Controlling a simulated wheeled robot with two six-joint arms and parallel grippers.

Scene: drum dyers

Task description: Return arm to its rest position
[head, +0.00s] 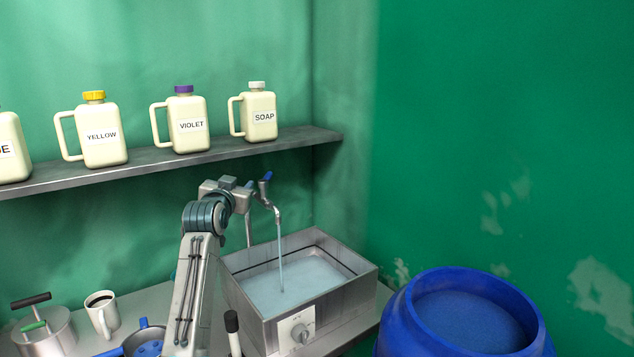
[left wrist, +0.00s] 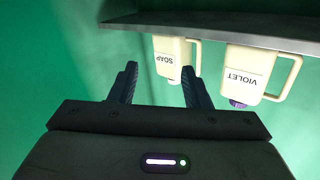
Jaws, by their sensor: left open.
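My left arm rises from the bottom of the head view. Its wrist (head: 222,190) is bent over behind the sink, near the tap. My left gripper (left wrist: 158,70) shows in the left wrist view with its two dark fingers apart and nothing between them. That view is upside down. The soap jug (left wrist: 172,58) and the violet jug (left wrist: 250,75) appear beyond the fingers, apart from them. In the head view the soap jug (head: 257,112) and violet jug (head: 188,122) stand upright on the shelf. The fingers are hard to make out in the head view. My right gripper is not in view.
The tap (head: 268,195) runs water into the metal basin (head: 330,315). A yellow jug (head: 103,135) stands on the shelf (head: 150,164). A mug (head: 102,314) and a lidded metal pot (head: 45,335) stand on the counter at left. A blue barrel (head: 400,320) is at right.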

